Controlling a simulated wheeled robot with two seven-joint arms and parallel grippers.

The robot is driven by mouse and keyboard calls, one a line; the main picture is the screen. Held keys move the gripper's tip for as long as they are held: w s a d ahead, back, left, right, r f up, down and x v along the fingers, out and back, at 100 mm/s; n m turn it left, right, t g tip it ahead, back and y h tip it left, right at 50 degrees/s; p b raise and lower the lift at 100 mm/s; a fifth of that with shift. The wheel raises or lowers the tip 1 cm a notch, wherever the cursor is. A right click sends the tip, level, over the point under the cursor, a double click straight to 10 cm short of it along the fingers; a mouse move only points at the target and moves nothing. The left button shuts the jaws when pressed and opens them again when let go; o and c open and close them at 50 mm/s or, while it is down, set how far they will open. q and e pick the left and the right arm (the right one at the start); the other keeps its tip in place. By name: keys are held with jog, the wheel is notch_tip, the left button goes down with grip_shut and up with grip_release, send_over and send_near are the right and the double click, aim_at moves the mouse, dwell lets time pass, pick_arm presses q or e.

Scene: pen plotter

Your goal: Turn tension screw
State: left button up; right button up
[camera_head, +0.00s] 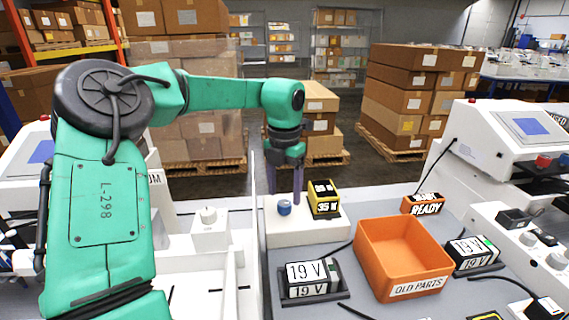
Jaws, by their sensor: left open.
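A blue knob (284,207) stands on a white block (300,232) in the middle of the bench. A white knob (208,214) sits on another white block to its left. No label shows which of them is the tension screw. My left gripper (284,188) points down with its two purple fingers apart and empty. The fingers are just above or behind the blue knob; I cannot tell the exact gap. My right gripper is out of view.
A yellow-black "35 W" block (323,198) stands right beside the blue knob. White machines (497,155) line the right.

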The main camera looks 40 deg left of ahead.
aim_at(285, 203)
pick_arm(q)
notch_tip(285, 203, up, 12)
jog(key=shift+p, duration=0.3)
